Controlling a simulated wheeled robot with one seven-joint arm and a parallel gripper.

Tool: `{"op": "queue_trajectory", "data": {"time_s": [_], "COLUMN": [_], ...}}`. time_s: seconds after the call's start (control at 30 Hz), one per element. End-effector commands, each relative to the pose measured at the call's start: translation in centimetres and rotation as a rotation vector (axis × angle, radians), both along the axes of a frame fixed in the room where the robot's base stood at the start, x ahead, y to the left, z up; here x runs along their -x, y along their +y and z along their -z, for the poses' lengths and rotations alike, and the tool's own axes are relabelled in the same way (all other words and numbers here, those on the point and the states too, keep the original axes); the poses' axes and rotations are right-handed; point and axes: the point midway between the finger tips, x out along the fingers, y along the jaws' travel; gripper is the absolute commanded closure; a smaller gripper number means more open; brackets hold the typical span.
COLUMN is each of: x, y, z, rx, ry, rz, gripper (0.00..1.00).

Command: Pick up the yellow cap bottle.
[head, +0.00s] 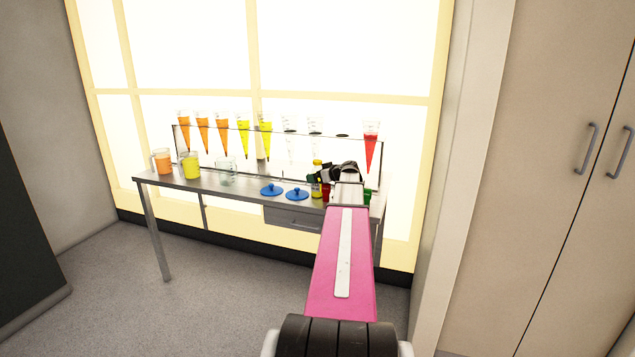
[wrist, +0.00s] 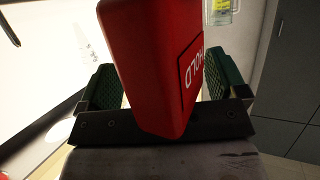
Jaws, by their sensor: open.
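The yellow cap bottle (head: 317,164) stands on the table in the head view, just left of my arm's end; its body is partly hidden. My gripper (wrist: 160,78) shows in the wrist view with its two green-padded fingers apart. A red block-like object (wrist: 150,60) with white lettering, partly readable as "HOLD", fills the space between the fingers; I cannot tell whether either finger touches it. A red patch (head: 326,191) also shows beside my arm in the head view.
The metal table (head: 235,190) bears two blue lids (head: 271,189) (head: 297,194), an orange pitcher (head: 162,161), a yellow pitcher (head: 190,166) and a clear one (head: 226,171). Behind them a rack (head: 274,131) holds several cone tubes. Something green (head: 367,197) is right of my arm.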

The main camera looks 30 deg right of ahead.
Motion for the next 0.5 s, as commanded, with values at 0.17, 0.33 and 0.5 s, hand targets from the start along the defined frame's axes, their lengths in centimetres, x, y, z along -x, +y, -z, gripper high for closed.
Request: {"op": "queue_trajectory", "data": {"time_s": [0.17, 0.33, 0.5], "x": [-0.42, -0.4, -0.39], "y": [0.18, 0.17, 0.17], "z": [0.15, 0.14, 0.11], "rx": [0.0, 0.0, 0.0], "ry": [-0.001, -0.001, -0.001], "rz": [0.0, 0.0, 0.0], "gripper": [0.09, 0.35, 0.71]}}
